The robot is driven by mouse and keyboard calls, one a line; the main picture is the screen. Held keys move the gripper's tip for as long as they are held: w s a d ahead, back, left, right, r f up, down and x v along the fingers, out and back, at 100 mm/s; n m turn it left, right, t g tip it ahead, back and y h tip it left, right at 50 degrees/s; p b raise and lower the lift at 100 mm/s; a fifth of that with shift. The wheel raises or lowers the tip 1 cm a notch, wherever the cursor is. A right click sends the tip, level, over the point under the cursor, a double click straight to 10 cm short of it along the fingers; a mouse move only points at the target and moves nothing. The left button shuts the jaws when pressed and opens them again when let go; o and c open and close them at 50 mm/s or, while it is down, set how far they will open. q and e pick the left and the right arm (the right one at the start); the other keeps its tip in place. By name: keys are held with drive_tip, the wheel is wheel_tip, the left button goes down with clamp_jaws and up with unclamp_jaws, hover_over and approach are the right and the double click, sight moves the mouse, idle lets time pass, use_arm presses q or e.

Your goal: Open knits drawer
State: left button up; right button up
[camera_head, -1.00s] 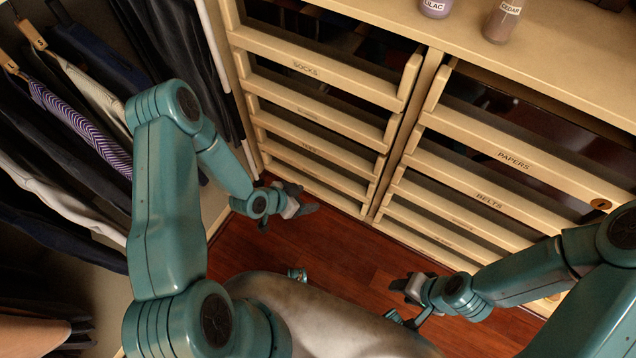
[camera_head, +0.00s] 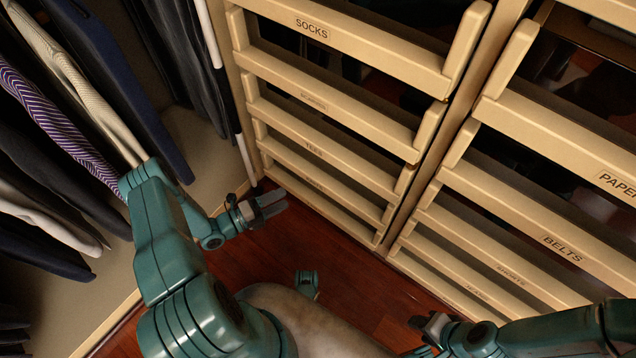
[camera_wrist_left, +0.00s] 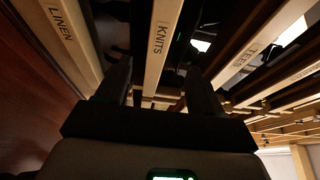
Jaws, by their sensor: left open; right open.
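The knits drawer front (camera_wrist_left: 158,45) is a pale wooden bar with a KNITS label in the left wrist view. It runs down the picture between the two dark fingers of my left gripper (camera_wrist_left: 160,90), which is open and empty. In the head view the knits drawer (camera_head: 330,193) appears to be the fourth front in the left column, its label too faint to read. My left gripper (camera_head: 276,204) is low, just in front of the lower left drawers; contact is not visible. My right gripper (camera_head: 422,326) is open near the bottom edge, apart from the drawers.
The TEES drawer (camera_head: 340,160) and SOCKS drawer (camera_head: 370,48) are above. The LINEN drawer (camera_wrist_left: 72,40) flanks knits in the wrist view. The BELTS drawer (camera_head: 530,232) is in the right column. Hanging clothes (camera_head: 60,130) are on the left.

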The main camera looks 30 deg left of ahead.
use_arm(q)
drive_tip(key=shift+b+x, duration=1.3)
drive_tip(key=shift+x, duration=4.95)
drive_tip(key=shift+a, duration=0.1)
clamp_jaws()
